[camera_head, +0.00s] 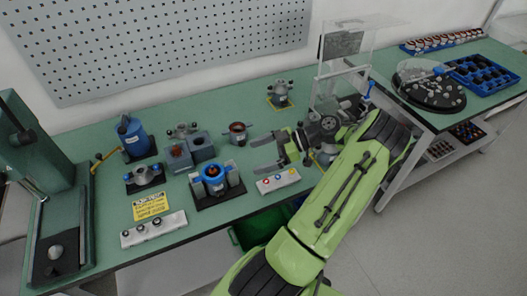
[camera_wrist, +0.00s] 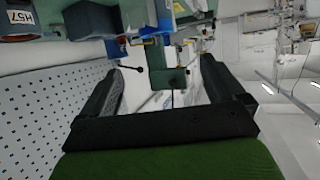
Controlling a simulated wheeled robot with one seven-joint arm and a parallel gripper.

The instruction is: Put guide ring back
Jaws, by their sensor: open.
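My gripper (camera_head: 256,155) is open and empty above the green bench, its two dark fingers pointing left. In the wrist view, the gripper (camera_wrist: 168,66) has its fingers wide apart with nothing between them. A blue ring-shaped part (camera_head: 212,176) sits on a black fixture (camera_head: 207,202) to the left of the fingers. A silver three-lobed part (camera_head: 145,175) sits on a small black base further left. A similar silver part (camera_head: 280,90) stands at the back on a yellow-marked spot. I cannot tell which of these is the guide ring.
A white button box (camera_head: 278,181) lies just below the fingers. Grey blocks (camera_head: 200,148), a dark cup-like part (camera_head: 237,133) and a blue motor-like unit (camera_head: 132,138) stand to the left. A clear guard (camera_head: 340,75) rises behind my wrist.

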